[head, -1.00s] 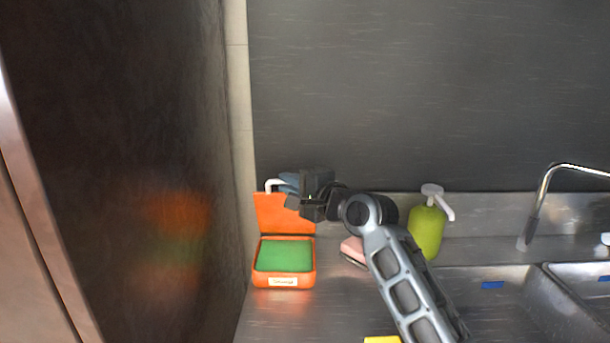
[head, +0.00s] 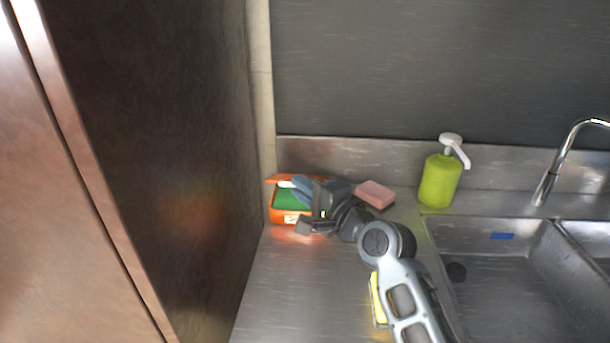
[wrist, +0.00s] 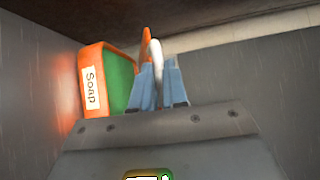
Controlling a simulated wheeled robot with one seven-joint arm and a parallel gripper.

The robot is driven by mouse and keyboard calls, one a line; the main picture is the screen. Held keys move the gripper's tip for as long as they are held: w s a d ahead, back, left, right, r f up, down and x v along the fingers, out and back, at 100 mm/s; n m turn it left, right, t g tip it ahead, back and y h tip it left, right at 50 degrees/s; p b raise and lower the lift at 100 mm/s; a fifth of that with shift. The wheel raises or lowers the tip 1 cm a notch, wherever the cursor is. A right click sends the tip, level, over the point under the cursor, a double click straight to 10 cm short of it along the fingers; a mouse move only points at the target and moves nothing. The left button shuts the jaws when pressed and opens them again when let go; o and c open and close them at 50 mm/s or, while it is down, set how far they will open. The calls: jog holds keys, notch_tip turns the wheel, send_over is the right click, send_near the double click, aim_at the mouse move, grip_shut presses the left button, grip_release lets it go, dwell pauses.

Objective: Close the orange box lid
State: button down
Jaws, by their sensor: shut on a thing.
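The orange box (head: 273,215) stands on the metal counter against the dark side panel. Its green contents (head: 285,202) still show. Its orange lid (head: 279,179) is tilted over the box, partly open. In the wrist view the box (wrist: 93,57) has a "Soap" label, and the lid (wrist: 146,48) shows edge-on beside my fingers. My gripper (head: 292,185), with blue fingers, is at the lid and partly covers the box. The fingers (wrist: 158,82) are shut on a white curved piece (wrist: 156,58) that lies against the lid; whether it touches is unclear.
A pink sponge (head: 375,193) lies right of my gripper. A green soap dispenser (head: 439,182) stands by the sink (head: 500,275) and faucet (head: 562,160). A yellow item (head: 377,300) is partly behind my arm. The front-left counter is clear.

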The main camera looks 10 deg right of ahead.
jog(key=shift+d+f, duration=0.15)
jog(key=shift+f, duration=0.4)
jog(key=shift+d+f, duration=0.15)
jog(key=shift+f, duration=0.4)
jog(key=shift+d+r, duration=0.1)
jog(key=c, duration=1.4)
grip_release()
jog(key=shift+w, duration=0.2)
jog(key=shift+c, duration=0.2)
jog(key=b+v, duration=0.1)
jog(key=v, duration=0.6)
jog(key=shift+s, duration=0.4)
jog(key=shift+r, duration=0.1)
jog(key=shift+c, duration=0.3)
